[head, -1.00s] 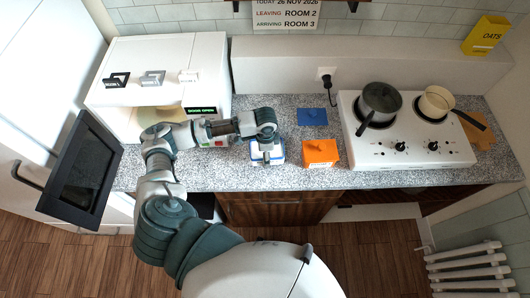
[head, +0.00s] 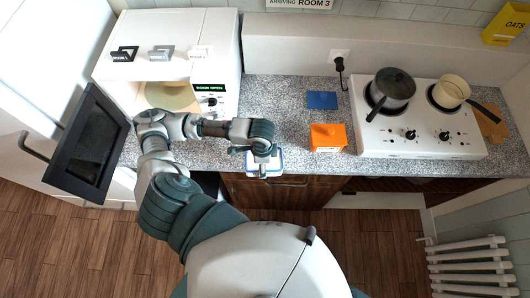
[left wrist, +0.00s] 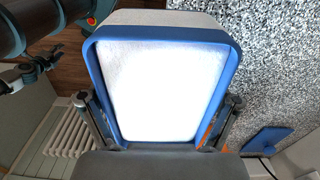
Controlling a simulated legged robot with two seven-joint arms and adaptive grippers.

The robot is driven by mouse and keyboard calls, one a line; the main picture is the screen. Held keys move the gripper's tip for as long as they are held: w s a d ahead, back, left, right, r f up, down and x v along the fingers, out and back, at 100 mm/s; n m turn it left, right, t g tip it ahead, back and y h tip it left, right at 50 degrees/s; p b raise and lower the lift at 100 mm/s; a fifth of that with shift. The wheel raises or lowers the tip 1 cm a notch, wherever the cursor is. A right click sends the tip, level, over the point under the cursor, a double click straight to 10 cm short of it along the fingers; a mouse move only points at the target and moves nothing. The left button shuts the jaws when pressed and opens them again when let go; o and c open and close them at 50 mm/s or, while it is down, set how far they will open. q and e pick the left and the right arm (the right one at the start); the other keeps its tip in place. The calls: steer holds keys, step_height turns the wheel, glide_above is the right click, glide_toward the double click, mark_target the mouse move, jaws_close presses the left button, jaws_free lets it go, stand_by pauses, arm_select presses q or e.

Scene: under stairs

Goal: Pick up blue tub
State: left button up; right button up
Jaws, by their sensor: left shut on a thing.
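The blue tub (head: 276,165) shows a blue rim around a white middle and is at the counter's front edge in the head view. It fills the middle of the left wrist view (left wrist: 155,90). My left gripper (head: 262,158) is shut on the tub, with one finger on each side of it in the left wrist view. The head view does not clearly show whether the tub is touching the counter.
A hob (head: 430,125) with two pans stands right. The microwave (head: 165,50) is at left, its dark door (head: 88,145) swung open. The floor in front is clear.

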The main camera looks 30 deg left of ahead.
arm_select(q)
steer(key=shift+s+d+r, duration=0.1)
steer(key=shift+s+d, duration=0.05)
steer(key=shift+s, duration=0.6)
steer(key=shift+s+d+r, duration=0.1)
steer(key=shift+s, duration=0.6)
steer(key=shift+d, duration=0.1)
steer(key=o, duration=0.6)
steer(key=c, duration=0.8)
steer(key=shift+c, duration=0.2)
steer(key=w+n, duration=0.1)
steer(key=w, duration=0.2)
steer(key=w+n+b, duration=0.1)
steer(key=w+n, duration=0.1)
steer(key=w, duration=0.1)
steer(key=w+n+b, duration=0.1)
steer(key=w, duration=0.2)
steer(key=shift+w+d+r+n, duration=0.2)
steer(key=shift+r+n, duration=0.05)
steer(key=shift+n, duration=0.15)
steer(key=w+r+n+b, duration=0.1)
steer(key=w+r+n, duration=0.1)
steer(key=w, duration=0.3)
steer(key=w+d+r+n, duration=0.1)
steer(key=w+r+n, duration=0.2)
steer(key=w+n, duration=0.1)
steer(key=shift+w+d+b, duration=0.2)
steer(key=shift+w+b, duration=0.15)
steer(key=shift+w, duration=0.25)
